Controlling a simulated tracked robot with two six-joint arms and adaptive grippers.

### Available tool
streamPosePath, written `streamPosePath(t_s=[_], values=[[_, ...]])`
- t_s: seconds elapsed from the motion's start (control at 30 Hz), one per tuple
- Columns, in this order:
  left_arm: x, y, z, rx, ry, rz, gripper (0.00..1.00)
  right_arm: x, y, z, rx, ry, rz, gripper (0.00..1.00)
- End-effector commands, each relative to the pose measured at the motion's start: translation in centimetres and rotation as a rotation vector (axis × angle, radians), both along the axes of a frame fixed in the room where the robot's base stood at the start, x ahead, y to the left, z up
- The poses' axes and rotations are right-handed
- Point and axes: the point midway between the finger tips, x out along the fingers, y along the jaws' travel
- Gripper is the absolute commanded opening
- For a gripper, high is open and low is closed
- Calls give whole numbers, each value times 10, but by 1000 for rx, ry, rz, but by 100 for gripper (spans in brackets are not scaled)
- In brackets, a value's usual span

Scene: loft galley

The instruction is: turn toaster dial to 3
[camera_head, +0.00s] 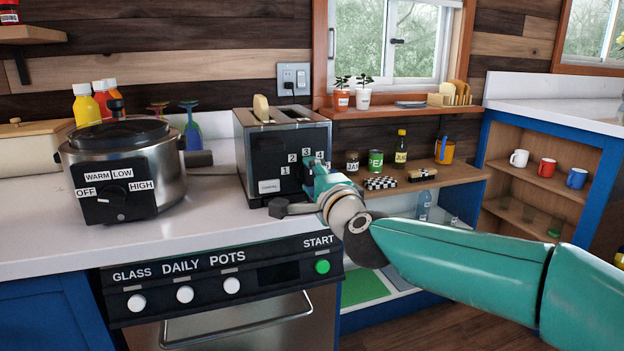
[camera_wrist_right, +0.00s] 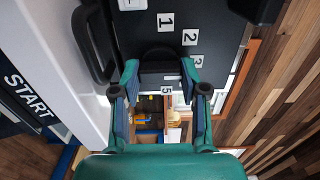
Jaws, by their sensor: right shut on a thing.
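The silver and black toaster (camera_head: 243,135) stands on the white counter with a slice of bread in its top. Its front has number labels, with 1, 2 and 3 readable in the head view, and a small button label low on the left. My right gripper (camera_head: 318,180) is at the right side of this front. In the right wrist view, the fingers of my right gripper (camera_wrist_right: 159,70) are closed on both sides of the black dial (camera_wrist_right: 160,54). Labels 1, 2, 3 and 5 show around it. I cannot read where the dial points. My left gripper is not in view.
A slow cooker (camera_head: 125,170) stands left of the toaster. Below the counter is an appliance panel (camera_head: 220,275) with white knobs and a green start button. A wooden shelf (camera_head: 450,178) with jars, a bottle and an orange mug (camera_head: 444,152) lies to the right.

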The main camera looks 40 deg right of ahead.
Motion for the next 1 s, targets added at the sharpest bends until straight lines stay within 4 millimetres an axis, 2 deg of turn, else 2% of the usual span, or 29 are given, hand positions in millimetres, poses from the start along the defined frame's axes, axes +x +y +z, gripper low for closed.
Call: streamPosePath(t_s=[0.13,0.17,0.3,0.7,0.87,1.0], values=[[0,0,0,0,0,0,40,0,-2,-4,3,5,-5,9],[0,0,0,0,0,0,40,0,-2,-4,3,5,-5,48],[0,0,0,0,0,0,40,0,-1,-3,1,5,-4,69],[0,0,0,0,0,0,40,-5,1,-1,0,2,-1,69],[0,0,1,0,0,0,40,-25,7,0,0,-1,-1,69],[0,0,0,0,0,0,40,-51,15,-1,1,0,0,69]])
